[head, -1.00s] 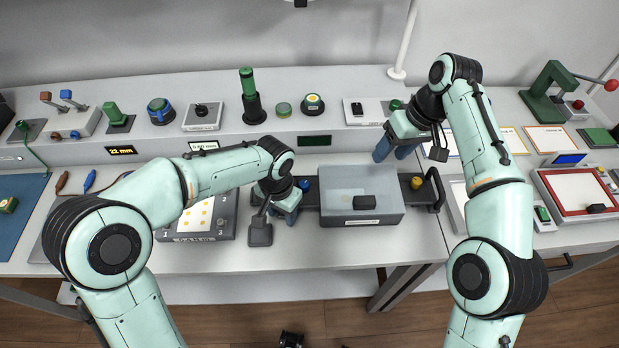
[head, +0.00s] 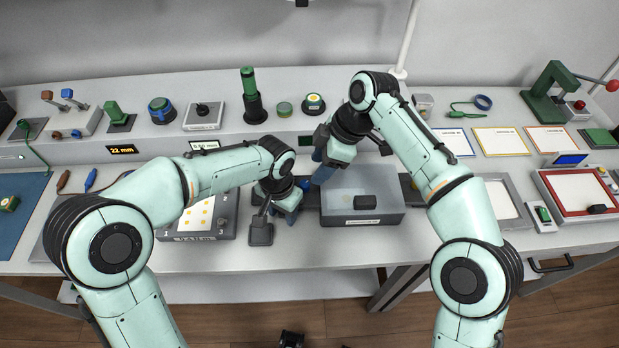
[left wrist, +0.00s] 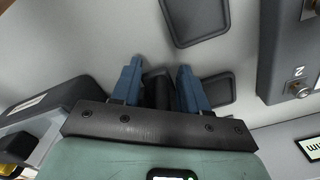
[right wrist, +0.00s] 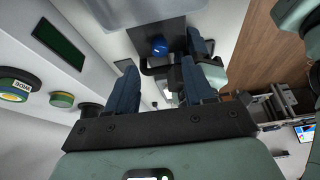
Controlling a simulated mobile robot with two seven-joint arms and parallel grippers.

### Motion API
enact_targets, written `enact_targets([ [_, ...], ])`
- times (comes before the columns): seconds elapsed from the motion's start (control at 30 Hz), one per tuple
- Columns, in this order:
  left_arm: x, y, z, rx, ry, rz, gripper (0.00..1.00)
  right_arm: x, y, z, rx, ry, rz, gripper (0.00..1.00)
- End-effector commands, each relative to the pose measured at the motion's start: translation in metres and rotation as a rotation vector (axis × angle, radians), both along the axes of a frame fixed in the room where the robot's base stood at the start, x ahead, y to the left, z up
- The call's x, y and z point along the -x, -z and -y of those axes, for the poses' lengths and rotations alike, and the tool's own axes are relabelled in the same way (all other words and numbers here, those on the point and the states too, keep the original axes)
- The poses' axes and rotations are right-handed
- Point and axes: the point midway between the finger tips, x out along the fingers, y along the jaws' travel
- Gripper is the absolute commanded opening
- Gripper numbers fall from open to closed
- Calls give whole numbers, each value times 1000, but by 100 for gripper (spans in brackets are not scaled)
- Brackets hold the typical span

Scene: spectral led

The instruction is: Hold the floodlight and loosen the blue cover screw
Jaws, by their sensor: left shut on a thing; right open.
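The floodlight (head: 345,207) is a grey box with dark end plates on the bench, mid-picture in the head view. My left gripper (head: 284,209) is at its left end. In the left wrist view, its blue fingers (left wrist: 158,80) are shut on a dark bar, apparently the floodlight's left handle. My right gripper (head: 322,172) is open and empty over the floodlight's left end, pointing down. The blue cover screw (right wrist: 160,46) shows in the right wrist view, ahead of and apart from the open fingers (right wrist: 164,78). The right arm hides part of the floodlight's right end in the head view.
A row of fixtures, with a green-topped dark post (head: 249,95), lines the raised back shelf. A panel with yellow squares (head: 200,222) stands left of the floodlight. A red-framed tray (head: 600,232) is at right. The bench front is mostly clear.

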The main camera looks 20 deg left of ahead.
Motion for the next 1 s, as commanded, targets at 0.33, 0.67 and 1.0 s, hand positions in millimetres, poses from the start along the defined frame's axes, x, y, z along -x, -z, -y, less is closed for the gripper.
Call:
enact_targets([
  [0.33, 0, 0, 1, 2, 4, -1, 15, 5, 54, -21, 0, 1, -2, 53],
  [0.67, 0, 0, 1, 2, 4, -1, 15, 6, 62, -24, -1, 3, 1, 53],
  [1.0, 0, 0, 1, 2, 4, -1, 15, 6, 61, -24, -1, 2, 0, 0],
])
